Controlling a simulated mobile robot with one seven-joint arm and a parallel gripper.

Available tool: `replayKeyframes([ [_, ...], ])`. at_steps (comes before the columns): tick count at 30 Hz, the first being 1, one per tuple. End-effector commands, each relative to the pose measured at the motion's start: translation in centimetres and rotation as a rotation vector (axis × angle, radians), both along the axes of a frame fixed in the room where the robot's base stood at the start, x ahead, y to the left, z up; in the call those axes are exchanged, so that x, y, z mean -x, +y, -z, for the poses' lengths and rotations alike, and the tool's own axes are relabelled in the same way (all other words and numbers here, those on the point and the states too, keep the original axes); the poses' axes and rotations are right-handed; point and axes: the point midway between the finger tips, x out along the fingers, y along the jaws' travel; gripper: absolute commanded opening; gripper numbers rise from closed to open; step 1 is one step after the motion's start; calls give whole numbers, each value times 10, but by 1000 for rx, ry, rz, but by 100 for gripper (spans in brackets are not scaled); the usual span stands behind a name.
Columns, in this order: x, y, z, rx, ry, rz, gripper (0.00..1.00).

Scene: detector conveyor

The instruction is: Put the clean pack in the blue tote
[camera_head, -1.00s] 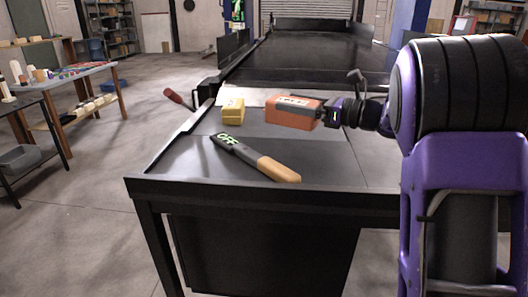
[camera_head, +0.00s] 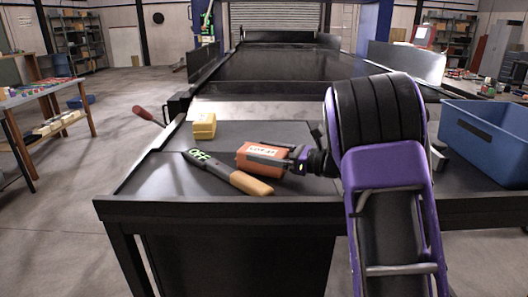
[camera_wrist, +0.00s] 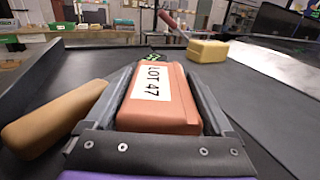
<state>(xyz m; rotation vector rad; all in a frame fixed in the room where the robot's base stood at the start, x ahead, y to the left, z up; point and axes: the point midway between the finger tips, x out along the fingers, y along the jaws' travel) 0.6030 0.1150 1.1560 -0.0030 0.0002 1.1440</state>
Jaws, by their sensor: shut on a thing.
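An orange pack (camera_head: 258,160) labelled "LOT 47" is held in my gripper (camera_head: 285,158). In the wrist view the orange pack (camera_wrist: 160,98) sits between the two fingers of my gripper (camera_wrist: 165,100). It is over the dark table, just behind the detector wand's handle; I cannot tell if it touches the table. A yellow pack (camera_head: 204,126) lies farther back and left, and shows in the wrist view (camera_wrist: 208,51). The blue tote (camera_head: 488,143) stands at the right; its inside is mostly hidden. Nothing shows which pack is clean.
A detector wand (camera_head: 228,174) with a tan handle and a green "OFF" display lies in front of the orange pack. A red-handled lever (camera_head: 143,113) sticks out at the table's left. The conveyor (camera_head: 275,68) runs back behind. The table's front left is clear.

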Motion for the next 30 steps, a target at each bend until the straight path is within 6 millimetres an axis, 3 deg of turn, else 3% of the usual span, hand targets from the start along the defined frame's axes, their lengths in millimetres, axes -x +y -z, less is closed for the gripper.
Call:
replayKeyframes([
  [4,0,0,2,-1,-4,0,0],
  [5,0,0,2,0,-1,0,91],
  [6,0,0,1,0,-1,0,98],
  [17,0,0,-3,0,1,0,100],
  [30,28,-63,0,-1,0,2,100],
])
